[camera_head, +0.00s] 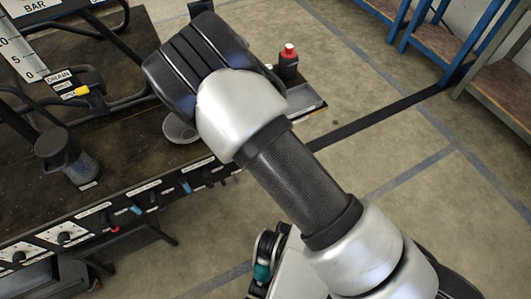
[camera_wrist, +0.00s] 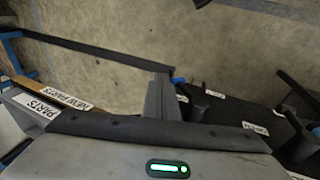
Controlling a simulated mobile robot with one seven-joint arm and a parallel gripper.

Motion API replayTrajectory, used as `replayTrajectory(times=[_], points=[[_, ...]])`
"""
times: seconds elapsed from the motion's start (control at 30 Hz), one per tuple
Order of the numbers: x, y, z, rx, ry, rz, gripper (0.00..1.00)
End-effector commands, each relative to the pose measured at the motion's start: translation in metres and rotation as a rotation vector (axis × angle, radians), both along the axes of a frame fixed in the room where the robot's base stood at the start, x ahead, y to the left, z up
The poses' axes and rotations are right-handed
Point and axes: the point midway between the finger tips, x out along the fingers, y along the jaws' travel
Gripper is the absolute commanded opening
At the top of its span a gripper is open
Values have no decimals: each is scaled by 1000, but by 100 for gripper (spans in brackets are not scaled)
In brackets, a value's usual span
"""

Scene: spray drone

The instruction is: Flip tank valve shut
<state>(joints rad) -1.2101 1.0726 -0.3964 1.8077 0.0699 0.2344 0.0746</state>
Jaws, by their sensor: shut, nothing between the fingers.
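A small valve with a yellow lever (camera_head: 77,92) sits at the left in the head view, beside a DRAIN label (camera_head: 60,77) and smaller position labels. The lever lies roughly along the labels; I cannot tell which position it is in. My gripper (camera_wrist: 159,88) shows in the wrist view with its grey fingers together and nothing between them. In the head view my arm hides the gripper. The valve does not show clearly in the wrist view, and the gripper appears apart from it.
A dark workbench (camera_head: 115,160) carries a dark cup-like container (camera_head: 68,160), a grey bowl (camera_head: 180,128) partly behind my arm, and a red-capped bottle (camera_head: 288,62). Tools hang along its front edge. Blue-framed shelves (camera_head: 430,40) stand beyond open floor at the right.

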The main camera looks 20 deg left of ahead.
Motion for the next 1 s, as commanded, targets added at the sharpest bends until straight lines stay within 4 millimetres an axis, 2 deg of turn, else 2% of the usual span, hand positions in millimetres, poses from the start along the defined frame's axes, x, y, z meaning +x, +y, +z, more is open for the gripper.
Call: replayTrajectory(times=[0.4,1.0], points=[[-1,2,-12,93,107,-1,0],[-3,3,-16,88,103,1,0]])
